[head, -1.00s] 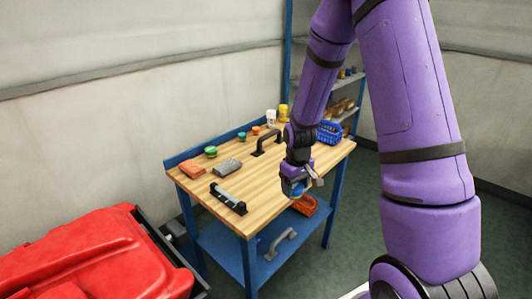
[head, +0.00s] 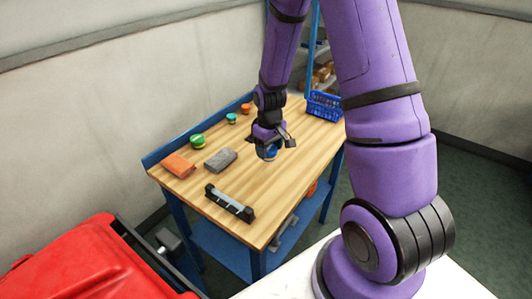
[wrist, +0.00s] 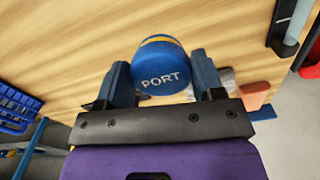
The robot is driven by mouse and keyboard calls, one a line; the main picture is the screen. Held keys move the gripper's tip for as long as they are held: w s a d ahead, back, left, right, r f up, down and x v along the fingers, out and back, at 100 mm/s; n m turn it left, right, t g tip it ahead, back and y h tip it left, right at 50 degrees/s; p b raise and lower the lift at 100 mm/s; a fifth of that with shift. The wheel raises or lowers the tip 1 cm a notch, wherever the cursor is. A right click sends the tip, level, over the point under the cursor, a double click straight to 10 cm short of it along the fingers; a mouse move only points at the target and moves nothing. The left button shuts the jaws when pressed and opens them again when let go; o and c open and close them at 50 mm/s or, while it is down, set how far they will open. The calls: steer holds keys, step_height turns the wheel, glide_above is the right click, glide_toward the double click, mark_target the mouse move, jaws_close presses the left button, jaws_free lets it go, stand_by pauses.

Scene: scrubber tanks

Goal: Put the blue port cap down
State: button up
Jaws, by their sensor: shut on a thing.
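The blue port cap (wrist: 161,68) is a round blue cap with white PORT lettering and a thin yellow band. It sits between the two fingers of my gripper (wrist: 165,82) in the wrist view. My gripper is shut on it. In the head view my gripper (head: 268,150) holds the cap (head: 267,153) over the wooden workbench (head: 278,183), near the middle. Whether the cap touches the bench top cannot be told.
On the bench are a black-ended bar (head: 230,203), a grey block (head: 220,160), an orange block (head: 178,165), a green cap (head: 197,141) and smaller caps behind. A blue basket (head: 324,105) is at the back right. Bare wood lies in front of my gripper.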

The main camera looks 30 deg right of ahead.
steer(key=shift+f, duration=3.8)
steer(key=o, duration=1.1)
steer(key=shift+f, duration=0.15)
steer(key=shift+c, duration=0.2)
